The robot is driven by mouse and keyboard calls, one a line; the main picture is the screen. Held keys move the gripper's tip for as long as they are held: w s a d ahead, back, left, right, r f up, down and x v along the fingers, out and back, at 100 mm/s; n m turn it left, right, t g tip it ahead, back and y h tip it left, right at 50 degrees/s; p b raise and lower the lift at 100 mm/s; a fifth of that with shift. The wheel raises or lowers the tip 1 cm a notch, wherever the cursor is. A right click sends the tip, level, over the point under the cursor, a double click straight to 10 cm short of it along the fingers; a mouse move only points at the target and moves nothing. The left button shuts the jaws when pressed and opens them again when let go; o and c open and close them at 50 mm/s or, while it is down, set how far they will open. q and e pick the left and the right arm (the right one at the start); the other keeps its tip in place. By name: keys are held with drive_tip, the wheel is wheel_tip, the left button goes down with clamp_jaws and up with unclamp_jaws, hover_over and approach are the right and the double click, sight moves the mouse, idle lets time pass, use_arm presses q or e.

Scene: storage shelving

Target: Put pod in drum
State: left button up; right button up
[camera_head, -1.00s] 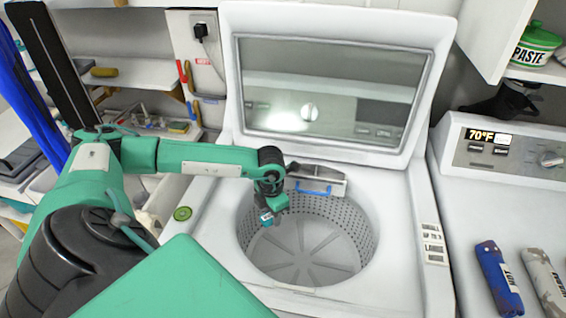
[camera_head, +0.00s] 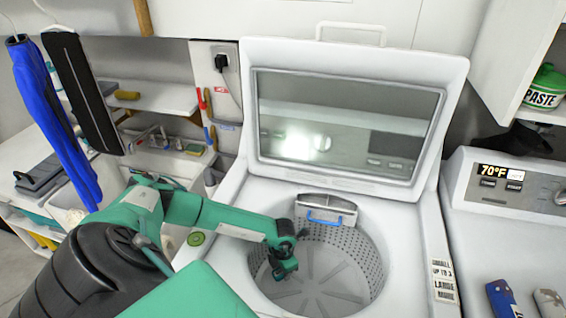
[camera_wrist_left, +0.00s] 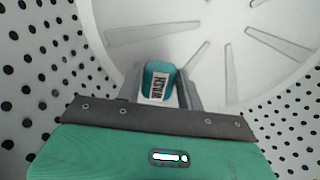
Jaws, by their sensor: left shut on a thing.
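The pod (camera_wrist_left: 158,84) is small and teal with a white printed label. It sits between the two grey fingers of my left gripper (camera_wrist_left: 160,88), which is shut on it. In the head view my left gripper (camera_head: 283,271) points down inside the open drum (camera_head: 340,268), near its left side. The drum has a perforated grey wall and a ribbed floor, and the wrist view shows that floor (camera_wrist_left: 200,25) beyond the pod. In the head view the pod is hard to make out. My right gripper is not in view.
The washer's lid (camera_head: 350,120) stands open behind the drum. A dispenser with a blue handle (camera_head: 325,217) sits at the drum's back rim. A second machine (camera_head: 520,195) stands at right.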

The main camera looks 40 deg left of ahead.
use_arm(q)
drive_tip(key=shift+f+b, duration=0.5)
drive_tip(key=shift+f, duration=0.1)
drive_tip(key=o, duration=0.9)
drive_tip(key=shift+s, duration=0.1)
drive_tip(key=shift+o, duration=0.2)
